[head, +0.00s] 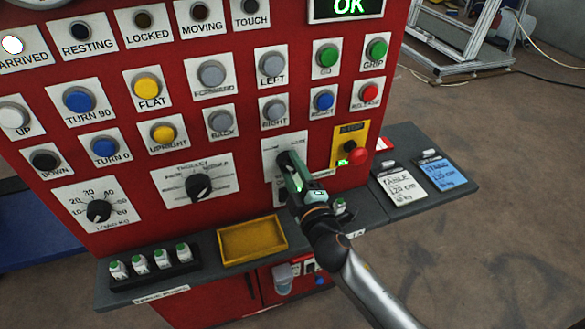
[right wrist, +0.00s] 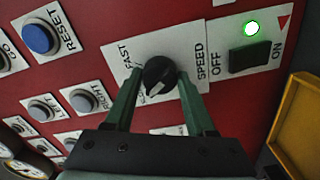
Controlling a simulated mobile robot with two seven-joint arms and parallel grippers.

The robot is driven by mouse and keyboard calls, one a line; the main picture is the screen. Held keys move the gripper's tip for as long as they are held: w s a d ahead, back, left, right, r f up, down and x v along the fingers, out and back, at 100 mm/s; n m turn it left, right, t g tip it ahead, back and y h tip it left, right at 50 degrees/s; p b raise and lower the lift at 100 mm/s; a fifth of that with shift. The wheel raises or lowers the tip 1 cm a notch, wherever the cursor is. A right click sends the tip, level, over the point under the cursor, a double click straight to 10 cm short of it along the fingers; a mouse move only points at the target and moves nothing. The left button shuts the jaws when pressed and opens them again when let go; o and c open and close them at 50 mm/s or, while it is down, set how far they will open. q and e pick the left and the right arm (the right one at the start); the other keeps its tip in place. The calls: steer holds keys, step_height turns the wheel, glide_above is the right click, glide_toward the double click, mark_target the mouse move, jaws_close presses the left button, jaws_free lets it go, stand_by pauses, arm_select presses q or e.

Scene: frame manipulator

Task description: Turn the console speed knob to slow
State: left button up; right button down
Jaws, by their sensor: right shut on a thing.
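The console (head: 235,140) is a red panel with labelled buttons and knobs. The speed knob (right wrist: 158,72) is black and round with a white mark, on a white plate marked SPEED (right wrist: 200,64). FAST shows at the upper left of the knob in the right wrist view; a second label is partly covered. The white mark points toward the lower left there. My right gripper (head: 290,170) has its green fingers on both sides of the knob and is shut on it; they also show in the right wrist view (right wrist: 158,84). My left gripper is not in view.
A red emergency knob (head: 357,156) sits close right of my gripper. An OFF/ON switch (right wrist: 249,58) is near the speed plate.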

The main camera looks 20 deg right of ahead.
stand_by(0.3)
steer(key=shift+c, duration=1.2)
jaws_free()
